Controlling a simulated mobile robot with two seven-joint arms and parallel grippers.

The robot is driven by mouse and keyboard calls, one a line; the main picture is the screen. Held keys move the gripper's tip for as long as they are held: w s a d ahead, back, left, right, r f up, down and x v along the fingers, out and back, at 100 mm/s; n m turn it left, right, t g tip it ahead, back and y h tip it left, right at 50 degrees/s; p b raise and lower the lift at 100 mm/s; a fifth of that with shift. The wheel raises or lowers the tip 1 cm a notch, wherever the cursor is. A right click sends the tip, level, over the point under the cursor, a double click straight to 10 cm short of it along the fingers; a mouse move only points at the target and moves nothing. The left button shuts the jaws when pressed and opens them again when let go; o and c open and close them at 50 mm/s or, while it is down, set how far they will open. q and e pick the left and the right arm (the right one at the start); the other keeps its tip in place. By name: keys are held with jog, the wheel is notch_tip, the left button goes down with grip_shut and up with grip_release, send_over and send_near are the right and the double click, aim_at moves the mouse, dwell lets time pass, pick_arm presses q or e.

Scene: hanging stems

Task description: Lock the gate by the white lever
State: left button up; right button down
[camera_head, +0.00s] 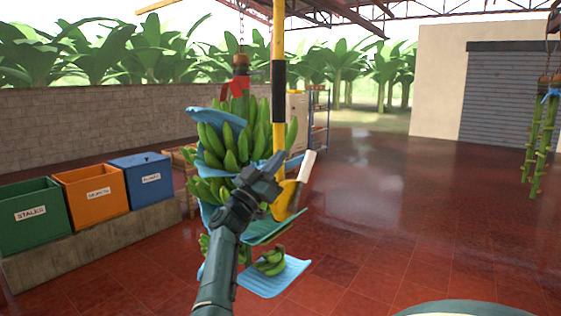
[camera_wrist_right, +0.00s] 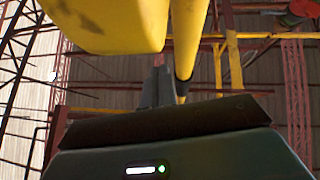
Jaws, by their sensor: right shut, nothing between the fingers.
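The white lever (camera_head: 307,166) sticks up and to the right from a yellow metal piece (camera_head: 284,201) at the foot of a yellow post (camera_head: 278,50) with a black band. I take this yellow piece to be part of the gate. My right gripper (camera_head: 271,176) is shut and empty, just left of the lever in the head view; contact cannot be told. In the right wrist view my shut fingers (camera_wrist_right: 158,88) point up close to a yellow post (camera_wrist_right: 188,40), below a large yellow block (camera_wrist_right: 108,22). The lever does not show there. My left gripper is out of view.
A green banana stem (camera_head: 222,150) with blue sheets (camera_head: 220,118) hangs behind my right arm. Green, orange and blue bins (camera_head: 140,180) stand on a ledge at left. Other stems (camera_head: 541,145) hang at far right. The red tiled floor (camera_head: 400,210) between is clear.

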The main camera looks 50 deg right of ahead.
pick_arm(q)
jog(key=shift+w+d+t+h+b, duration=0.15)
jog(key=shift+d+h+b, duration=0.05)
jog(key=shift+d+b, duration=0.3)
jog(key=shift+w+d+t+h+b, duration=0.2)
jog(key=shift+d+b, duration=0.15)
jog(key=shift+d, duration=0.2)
pick_arm(e)
jog(key=a+f, duration=0.2)
jog(key=a, duration=0.6)
jog(key=shift+w, duration=0.25)
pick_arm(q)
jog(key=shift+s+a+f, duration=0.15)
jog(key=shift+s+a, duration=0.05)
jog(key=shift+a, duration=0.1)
pick_arm(e)
jog(key=shift+a, duration=0.1)
